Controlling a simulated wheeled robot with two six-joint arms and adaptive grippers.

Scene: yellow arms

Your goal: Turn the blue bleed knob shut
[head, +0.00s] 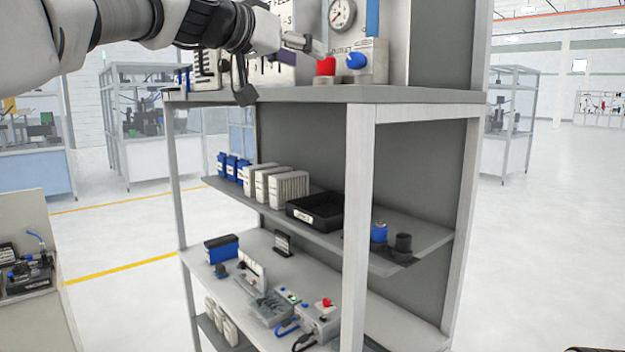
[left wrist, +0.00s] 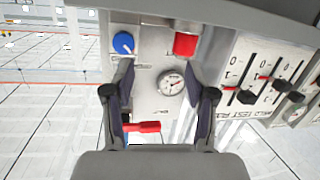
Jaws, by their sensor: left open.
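The blue bleed knob (head: 356,61) sits on a grey block at the right of the panel on the rack's top shelf. It also shows in the left wrist view (left wrist: 123,43), round with a white pointer mark. My left gripper (head: 285,74) is open and empty, to the left of the knob. In the left wrist view its two fingers (left wrist: 160,68) are spread in front of the panel, with the blue knob beyond the left fingertip, apart from it as far as I can tell.
A red knob (head: 325,66) stands just left of the blue one, close to my left fingers. A pressure gauge (head: 342,14) is above, and a red lever (left wrist: 142,127) shows in the wrist view. Sliders (left wrist: 262,85) lie beside them. The shelf edge (head: 400,95) runs below.

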